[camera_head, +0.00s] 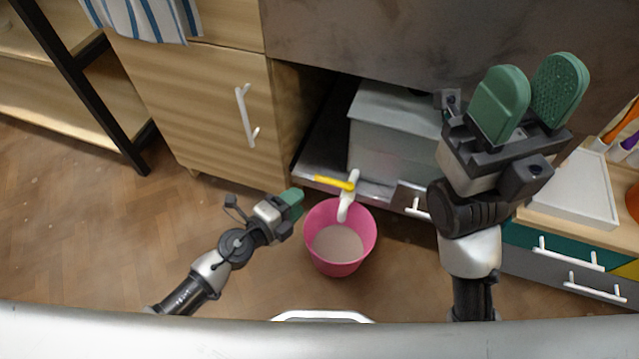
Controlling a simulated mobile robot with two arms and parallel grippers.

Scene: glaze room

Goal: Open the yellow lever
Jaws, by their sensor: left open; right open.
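The yellow lever (334,183) is a short bar on top of a white spout (347,200), at the front edge of a low shelf. It points to the left in the picture. A pink bucket (322,258) stands on the floor under the spout, with a pale bottom or contents. My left gripper (294,201) has green pads and is left of the lever, near the bucket's rim, apart from the lever. It is open and empty. My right gripper (530,95) is raised at the upper right, far from the lever, open and empty.
A grey box (390,125) sits on the shelf behind the spout. A wooden cabinet door (200,105) with a white handle (246,115) is at the left. Drawers with white handles (568,253) and a white tray (570,188) are at the right.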

